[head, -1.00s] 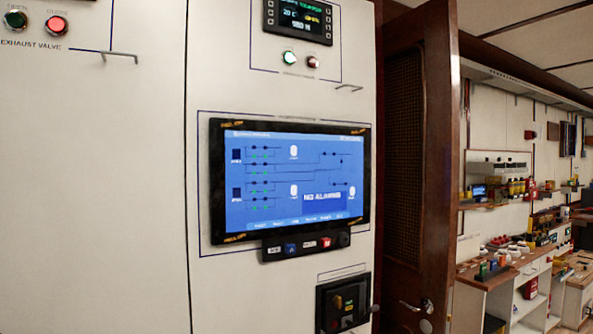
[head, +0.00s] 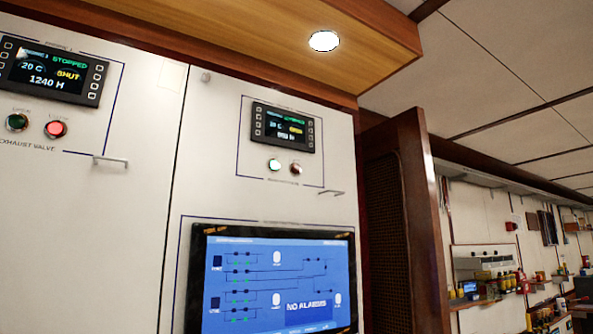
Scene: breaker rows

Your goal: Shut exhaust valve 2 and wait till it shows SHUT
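Two engine panels show in the head view. The right panel has a small black display (head: 283,128) with green and yellow text and a "20 C" reading. Its yellow state word is too small to read surely. Below it are a brightly lit green button (head: 274,165) and a darker red button (head: 296,168). Their label is too blurred to read. The left panel's display (head: 52,69) reads STOPPED, 20 C, SHUT, 1240 H. Under it are a dark green button (head: 17,122) and a lit red button (head: 55,129), labelled EXHAUST VALVE. Neither gripper is in view.
A large blue touchscreen (head: 275,285) below the right panel reads NO ALARMS. Small metal handles stick out by each panel, one at the left (head: 110,160). A brown wooden door (head: 424,220) stands at the right, with a room and shelves beyond. A wooden overhang is above.

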